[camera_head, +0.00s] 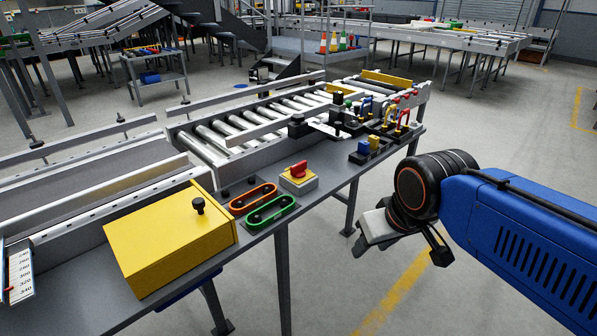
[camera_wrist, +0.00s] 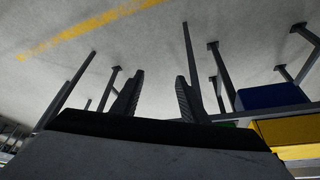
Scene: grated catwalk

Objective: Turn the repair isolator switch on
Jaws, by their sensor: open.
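The isolator switch (camera_head: 299,179) is a grey box with a yellow top plate and a red rotary handle (camera_head: 299,169). It sits on the grey shelf beside the conveyor, right of the green and orange oblong pieces. My gripper (camera_head: 398,250) hangs to the right of the shelf, out over the floor, apart from the switch. In the wrist view its two dark fingers (camera_wrist: 158,100) are spread with nothing between them. The switch does not show clearly in the wrist view. I cannot read any on or off marking.
A yellow box (camera_head: 165,245) with a black knob stands left on the shelf (camera_head: 262,232). Green (camera_head: 270,212) and orange (camera_head: 253,198) oblong pieces lie between it and the switch. Padlock-like pieces (camera_head: 400,118) and small blue and yellow blocks (camera_head: 369,145) stand farther back. Floor right of the shelf is clear.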

